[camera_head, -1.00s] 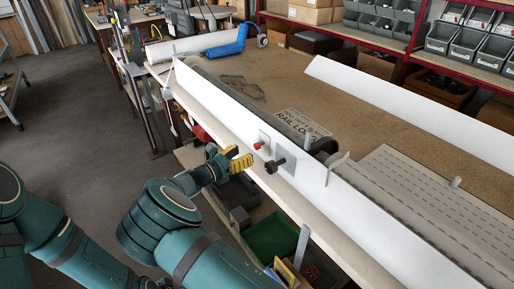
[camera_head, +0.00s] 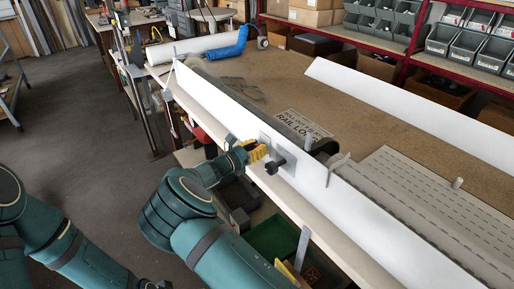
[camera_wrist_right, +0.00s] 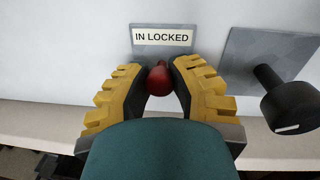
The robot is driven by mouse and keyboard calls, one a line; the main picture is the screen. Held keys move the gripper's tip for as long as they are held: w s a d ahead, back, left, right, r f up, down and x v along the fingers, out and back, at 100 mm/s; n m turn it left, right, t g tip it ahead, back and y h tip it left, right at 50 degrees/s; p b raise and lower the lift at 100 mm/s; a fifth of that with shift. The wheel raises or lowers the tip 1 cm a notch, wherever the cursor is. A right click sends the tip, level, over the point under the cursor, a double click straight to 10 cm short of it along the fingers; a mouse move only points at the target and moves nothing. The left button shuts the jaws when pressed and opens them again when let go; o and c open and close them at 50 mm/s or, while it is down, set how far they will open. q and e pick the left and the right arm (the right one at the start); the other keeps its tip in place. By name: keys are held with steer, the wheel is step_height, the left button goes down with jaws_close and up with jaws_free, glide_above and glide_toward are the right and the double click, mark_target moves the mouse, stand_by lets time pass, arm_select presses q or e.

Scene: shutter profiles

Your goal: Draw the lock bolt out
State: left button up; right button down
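The lock bolt's red knob (camera_wrist_right: 158,80) sticks out from a grey plate (camera_wrist_right: 162,40) labelled "IN LOCKED" on the white rail (camera_head: 345,196). My right gripper (camera_wrist_right: 160,64) is open, its yellow ridged fingers on either side of the red knob. They look very close to it; firm contact cannot be made out. In the head view the right gripper (camera_head: 262,150) is at the rail's front face and hides the red knob.
A black knob (camera_wrist_right: 290,103) on a square grey plate (camera_wrist_right: 262,52) sticks out just right of the right gripper. The rail runs along the bench's front edge. Behind it lie a grey slatted panel (camera_head: 425,195) and a second white profile (camera_head: 410,102). A green bin (camera_head: 272,240) stands below.

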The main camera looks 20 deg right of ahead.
steer(key=shift+p+v, duration=0.65)
steer(key=shift+v, duration=0.65)
steer(key=shift+w, duration=0.15)
steer(key=c, duration=0.8)
jaws_free()
steer(key=shift+a, duration=0.15)
steer(key=shift+o, duration=0.2)
steer(key=v, duration=1.2)
